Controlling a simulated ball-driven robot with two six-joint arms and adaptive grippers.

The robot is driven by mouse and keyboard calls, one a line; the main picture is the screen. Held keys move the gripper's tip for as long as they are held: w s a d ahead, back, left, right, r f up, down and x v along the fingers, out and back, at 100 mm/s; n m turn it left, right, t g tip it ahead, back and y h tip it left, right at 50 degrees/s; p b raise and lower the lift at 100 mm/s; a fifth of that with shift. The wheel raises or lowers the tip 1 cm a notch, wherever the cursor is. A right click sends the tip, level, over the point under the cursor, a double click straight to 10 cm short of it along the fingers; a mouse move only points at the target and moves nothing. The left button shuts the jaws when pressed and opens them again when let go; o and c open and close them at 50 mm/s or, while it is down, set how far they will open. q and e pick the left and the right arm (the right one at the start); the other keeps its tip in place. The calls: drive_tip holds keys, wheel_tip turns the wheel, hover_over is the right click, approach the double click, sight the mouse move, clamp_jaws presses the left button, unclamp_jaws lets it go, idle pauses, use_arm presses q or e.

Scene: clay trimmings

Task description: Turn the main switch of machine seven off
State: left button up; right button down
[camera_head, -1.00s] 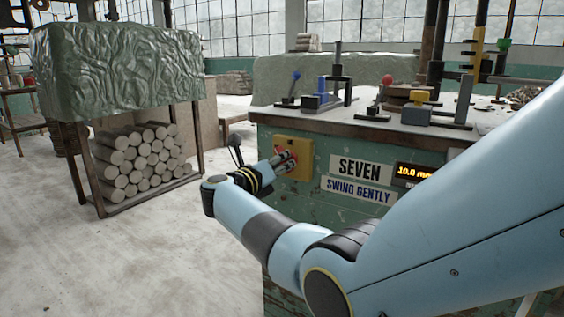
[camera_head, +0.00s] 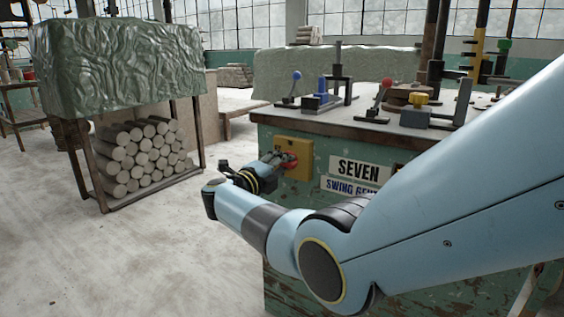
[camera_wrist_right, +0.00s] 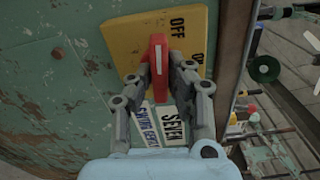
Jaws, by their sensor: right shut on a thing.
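The main switch is a red handle (camera_wrist_right: 158,65) with a white stripe, on a yellow plate (camera_head: 299,172) on the front of the green machine (camera_head: 330,231) labelled SEVEN. In the right wrist view the plate (camera_wrist_right: 121,42) reads OFF, with a second, partly hidden word beside it. My right gripper (camera_head: 283,164) is at the plate. In the wrist view its fingers (camera_wrist_right: 163,73) are shut on the red handle, one on each side. Which word the handle points to I cannot tell for sure. My left gripper is not in view.
Small levers with a blue knob (camera_head: 297,76), a red knob (camera_head: 387,82) and a yellow knob (camera_head: 418,98) stand on the machine top. A covered rack (camera_head: 118,68) with stacked clay cylinders (camera_head: 141,158) stands at left. The floor (camera_head: 130,255) between is clear.

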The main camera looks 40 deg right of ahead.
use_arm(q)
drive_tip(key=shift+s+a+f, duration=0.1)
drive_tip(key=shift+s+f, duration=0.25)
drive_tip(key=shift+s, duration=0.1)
use_arm(e)
drive_tip(key=shift+a+n, duration=0.1)
drive_tip(key=shift+n, duration=0.6)
drive_tip(key=c, duration=1.3)
unclamp_jaws()
drive_tip(key=shift+w, duration=0.1)
drive_tip(key=v, duration=1.2)
drive_tip(key=shift+f, duration=0.1)
